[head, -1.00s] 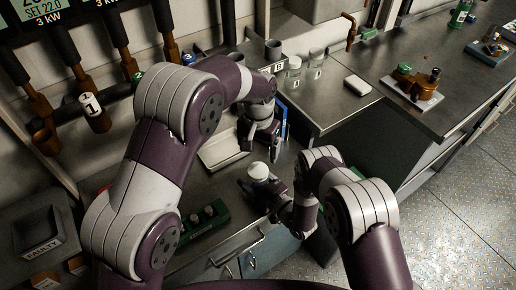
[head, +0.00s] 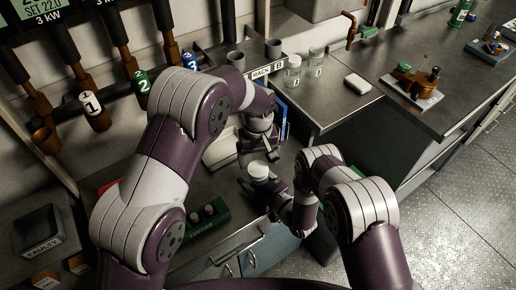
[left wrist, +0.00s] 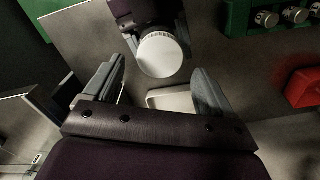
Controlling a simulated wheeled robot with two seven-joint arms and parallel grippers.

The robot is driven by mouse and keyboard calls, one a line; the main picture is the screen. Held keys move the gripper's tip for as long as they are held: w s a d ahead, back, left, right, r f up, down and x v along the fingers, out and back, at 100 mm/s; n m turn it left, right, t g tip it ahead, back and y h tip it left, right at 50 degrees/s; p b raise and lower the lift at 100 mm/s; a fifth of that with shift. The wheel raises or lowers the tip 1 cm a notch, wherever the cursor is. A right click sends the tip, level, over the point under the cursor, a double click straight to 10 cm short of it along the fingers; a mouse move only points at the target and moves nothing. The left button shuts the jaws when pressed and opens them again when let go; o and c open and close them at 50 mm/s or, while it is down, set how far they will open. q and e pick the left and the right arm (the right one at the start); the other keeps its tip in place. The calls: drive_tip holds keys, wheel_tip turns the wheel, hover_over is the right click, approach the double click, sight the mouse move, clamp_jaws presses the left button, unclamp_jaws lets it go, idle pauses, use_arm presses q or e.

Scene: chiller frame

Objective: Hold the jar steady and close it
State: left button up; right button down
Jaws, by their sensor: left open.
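The jar (head: 258,171) stands upright in front of me, with a ridged white lid on top that shows from above in the left wrist view (left wrist: 160,55). How tightly the lid sits I cannot tell. My right gripper (head: 262,184) has its dark fingers on both sides of the jar and appears shut on it, below the lid. My left gripper (head: 259,153) is open and empty, just above and behind the lid. In the left wrist view its two grey fingers (left wrist: 157,75) are spread wide, with the lid beyond their tips, not between them.
A pale tray (head: 220,152) lies behind, partly hidden by my left arm. A green block with several round knobs (head: 205,215) is at the left. A red object (left wrist: 304,88) lies nearby. Glass jars (head: 293,72) and a white block (head: 357,84) stand on the raised counter.

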sight(258, 169)
use_arm(q)
drive_tip(key=shift+f, duration=1.8)
drive_tip(key=c, duration=1.1)
drive_tip(key=o, duration=1.2)
drive_tip(key=shift+o, duration=0.2)
wheel_tip(258, 169, up, 8)
drive_tip(key=shift+f, duration=0.2)
